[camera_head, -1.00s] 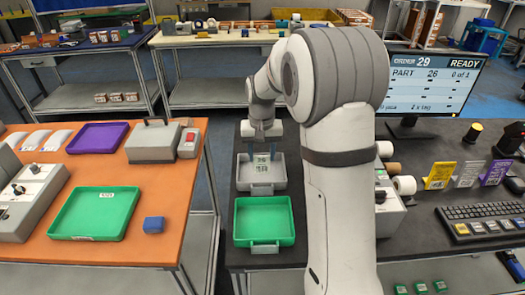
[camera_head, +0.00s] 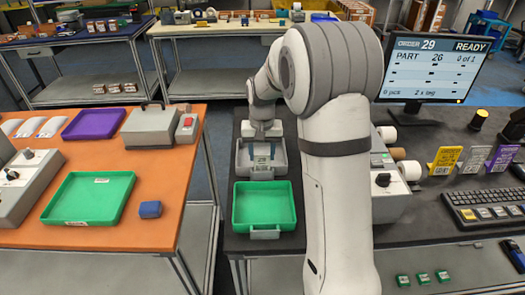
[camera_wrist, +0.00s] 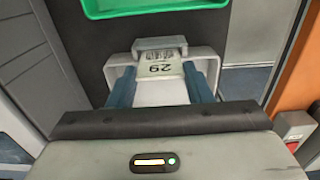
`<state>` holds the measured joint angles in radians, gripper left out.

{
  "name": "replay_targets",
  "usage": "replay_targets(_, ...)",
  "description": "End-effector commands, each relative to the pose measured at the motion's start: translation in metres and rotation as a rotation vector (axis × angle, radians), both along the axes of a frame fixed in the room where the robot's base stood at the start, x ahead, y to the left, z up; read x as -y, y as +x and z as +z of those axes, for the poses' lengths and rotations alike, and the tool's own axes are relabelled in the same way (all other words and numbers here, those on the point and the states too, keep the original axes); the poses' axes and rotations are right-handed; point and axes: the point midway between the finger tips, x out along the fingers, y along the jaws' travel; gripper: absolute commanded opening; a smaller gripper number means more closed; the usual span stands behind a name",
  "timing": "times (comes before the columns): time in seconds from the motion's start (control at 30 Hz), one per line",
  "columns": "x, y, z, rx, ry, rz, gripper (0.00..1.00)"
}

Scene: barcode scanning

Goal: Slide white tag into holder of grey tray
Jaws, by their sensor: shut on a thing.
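The grey tray (camera_head: 243,158) sits on the dark table, behind a green tray. The wrist view also shows this grey tray (camera_wrist: 205,60), with a grey holder (camera_wrist: 160,43) on its near-green-tray edge. My gripper (camera_wrist: 161,88) is over the grey tray, with its blue fingers shut on the white tag (camera_wrist: 160,68). The tag carries a code and the number 29. Its printed end meets or lies just under the holder's lip; I cannot tell how deep it sits. In the head view my gripper (camera_head: 262,148) partly hides the tray's inside.
The green tray (camera_head: 236,212) stands close in front of the grey tray. An orange table (camera_head: 120,185) is to the left. A scanner box (camera_head: 395,200), label rolls, tag stands and a keyboard (camera_head: 490,213) are to the right. A monitor (camera_head: 430,65) reads order 29.

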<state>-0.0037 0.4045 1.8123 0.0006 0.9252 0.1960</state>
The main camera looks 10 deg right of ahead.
Motion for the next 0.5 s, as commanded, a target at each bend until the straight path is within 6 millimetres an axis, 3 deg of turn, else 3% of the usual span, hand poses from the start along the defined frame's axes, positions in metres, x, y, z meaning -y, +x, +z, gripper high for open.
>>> replay_targets(0.27,0.0004,0.0001,-0.0009,0.000,0.000,-0.001,0.14)
replay_targets(0.3,0.0005,0.0001,-0.0008,0.000,0.000,-0.001,0.47)
replay_targets(0.5,0.0007,0.0002,-0.0007,0.001,0.000,-0.001,0.64)
